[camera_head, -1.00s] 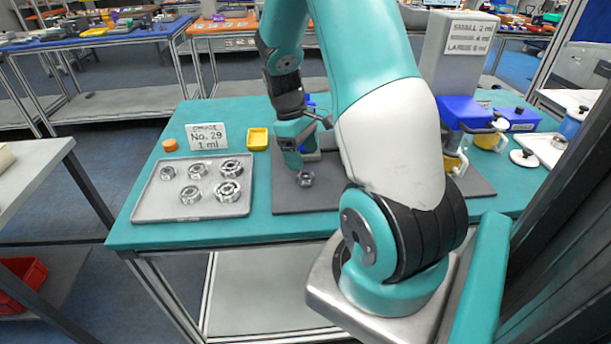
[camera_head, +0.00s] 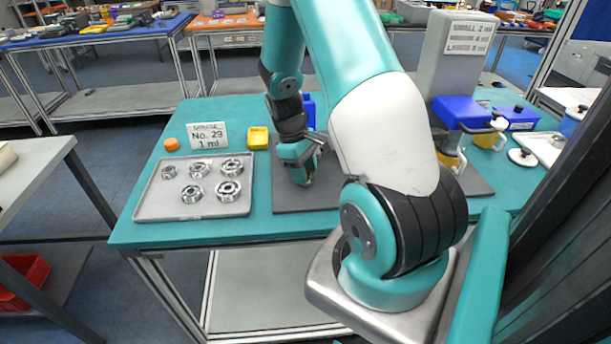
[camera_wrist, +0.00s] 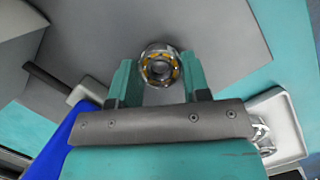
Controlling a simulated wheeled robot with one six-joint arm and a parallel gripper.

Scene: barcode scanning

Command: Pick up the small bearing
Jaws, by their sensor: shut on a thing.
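The bearing (camera_wrist: 160,66) is a small silver ring with a brass-coloured cage and a dark centre hole, seen between the two teal fingers in the wrist view. My gripper (camera_wrist: 160,80) is shut on it, one finger on each side. In the head view my gripper (camera_head: 303,180) is low over the grey mat (camera_head: 290,200) and hides most of the bearing. I cannot tell whether the bearing still touches the mat.
A grey tray (camera_head: 150,212) with several other bearings lies to the left. A grey machine with blue parts (camera_head: 462,112) stands at the right.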

